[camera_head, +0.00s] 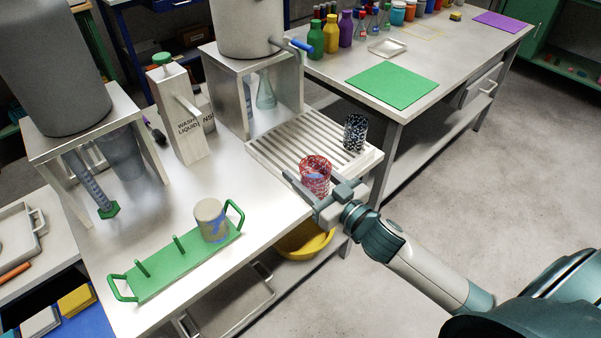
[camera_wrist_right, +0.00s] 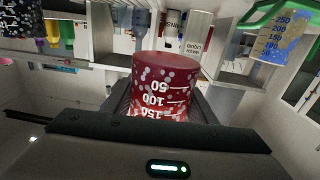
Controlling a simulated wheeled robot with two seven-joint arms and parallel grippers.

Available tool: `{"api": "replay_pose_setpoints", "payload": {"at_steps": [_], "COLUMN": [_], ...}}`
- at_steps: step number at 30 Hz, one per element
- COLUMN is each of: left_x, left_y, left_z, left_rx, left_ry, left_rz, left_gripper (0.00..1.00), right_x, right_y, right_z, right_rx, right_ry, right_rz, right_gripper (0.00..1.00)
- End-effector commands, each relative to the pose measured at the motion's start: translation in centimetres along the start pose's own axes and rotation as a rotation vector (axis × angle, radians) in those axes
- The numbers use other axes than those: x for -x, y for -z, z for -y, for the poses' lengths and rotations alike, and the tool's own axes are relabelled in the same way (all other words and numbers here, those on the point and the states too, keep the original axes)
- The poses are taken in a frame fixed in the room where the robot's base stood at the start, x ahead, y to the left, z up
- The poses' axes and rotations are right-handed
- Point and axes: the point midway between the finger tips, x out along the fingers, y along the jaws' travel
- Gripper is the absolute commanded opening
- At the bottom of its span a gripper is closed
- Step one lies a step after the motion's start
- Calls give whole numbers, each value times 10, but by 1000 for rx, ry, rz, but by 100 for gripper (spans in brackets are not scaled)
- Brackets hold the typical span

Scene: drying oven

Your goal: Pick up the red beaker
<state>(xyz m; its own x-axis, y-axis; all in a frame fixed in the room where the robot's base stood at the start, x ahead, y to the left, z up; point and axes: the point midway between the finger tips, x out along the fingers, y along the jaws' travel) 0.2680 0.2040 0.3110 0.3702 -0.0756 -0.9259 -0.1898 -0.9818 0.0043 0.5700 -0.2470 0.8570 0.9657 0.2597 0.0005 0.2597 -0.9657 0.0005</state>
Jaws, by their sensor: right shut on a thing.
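The red beaker (camera_head: 315,175) is at the front edge of the ribbed drying rack, in the head view. It shows a red patterned surface with white marks, and in the right wrist view (camera_wrist_right: 165,85) it sits between the fingers with its scale numbers upside down. My right gripper (camera_head: 318,190) is shut on it. Whether the beaker touches the rack or is lifted cannot be told. My left gripper is not in view.
A black speckled beaker (camera_head: 355,132) stands on the ribbed rack (camera_head: 290,138), close behind the red one. A blue-patterned beaker (camera_head: 210,219) stands on a green rack (camera_head: 175,268) at left. A yellow basin (camera_head: 304,241) is below the table edge.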

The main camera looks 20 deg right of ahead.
Motion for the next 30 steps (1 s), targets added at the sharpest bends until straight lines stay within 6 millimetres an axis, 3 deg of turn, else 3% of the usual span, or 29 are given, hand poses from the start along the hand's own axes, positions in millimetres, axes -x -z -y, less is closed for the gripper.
{"api": "replay_pose_setpoints", "payload": {"at_steps": [30], "left_x": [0], "left_y": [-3], "left_z": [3], "left_rx": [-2], "left_ry": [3], "left_rz": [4], "left_gripper": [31], "right_x": [7], "right_y": [2], "right_z": [3], "right_rx": [-1], "right_ry": [-3], "right_rz": [-1], "right_gripper": [26]}}
